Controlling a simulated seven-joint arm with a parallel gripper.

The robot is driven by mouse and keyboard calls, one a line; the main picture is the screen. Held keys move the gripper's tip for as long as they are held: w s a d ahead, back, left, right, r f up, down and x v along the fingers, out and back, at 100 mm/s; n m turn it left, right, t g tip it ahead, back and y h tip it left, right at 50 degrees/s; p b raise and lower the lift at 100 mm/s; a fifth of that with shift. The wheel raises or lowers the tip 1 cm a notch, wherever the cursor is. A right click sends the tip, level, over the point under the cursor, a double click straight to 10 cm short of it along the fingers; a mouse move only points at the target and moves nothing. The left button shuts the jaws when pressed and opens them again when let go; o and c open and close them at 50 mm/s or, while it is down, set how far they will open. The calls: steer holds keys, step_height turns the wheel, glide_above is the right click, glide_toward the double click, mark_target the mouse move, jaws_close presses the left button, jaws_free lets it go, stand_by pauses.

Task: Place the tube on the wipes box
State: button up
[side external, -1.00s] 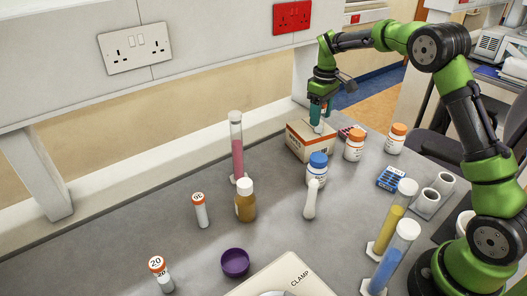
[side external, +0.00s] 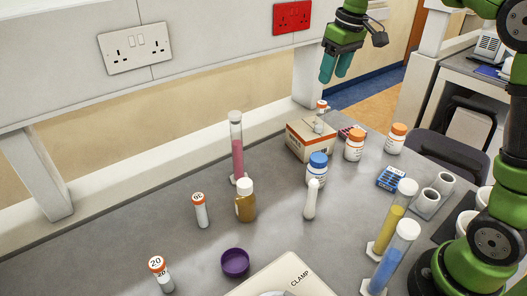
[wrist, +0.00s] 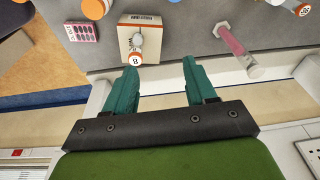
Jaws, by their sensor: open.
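The wipes box (side external: 311,141) is a white and orange carton at the back of the bench; it shows at the top of the wrist view (wrist: 128,32). A small orange-capped tube (side external: 321,105) stands about upright on its top. Its numbered cap (wrist: 136,58) shows near the box's edge in the wrist view. A pale part lies below the cap; I cannot tell whether it is all tube or partly a wipe. My gripper (side external: 335,76) is open and empty, above and clear of the tube. Both fingers (wrist: 160,70) show apart in the wrist view.
Two other orange-capped tubes (side external: 200,211) (side external: 160,273) stand at the left. A pink cylinder (side external: 237,150), brown bottle (side external: 245,202), blue-capped bottle (side external: 317,170) and orange-capped bottles (side external: 354,145) stand around. Yellow and blue cylinders (side external: 398,250) stand at the front right.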

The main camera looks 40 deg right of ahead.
steer(key=s+a+f+m+t, duration=0.1)
steer(key=s+a, duration=0.2)
steer(key=s, duration=0.3)
steer(key=s+a+f+m+t+y, duration=0.1)
steer(key=s+a+f+m+t, duration=0.1)
steer(key=s, duration=0.5)
steer(key=s+a+f+m+t, duration=0.1)
steer(key=s+a+t, duration=0.1)
steer(key=s+a, duration=0.3)
steer(key=shift+s+f+m+y, duration=0.3)
steer(key=shift+s+m, duration=0.1)
steer(key=shift+s, duration=0.75)
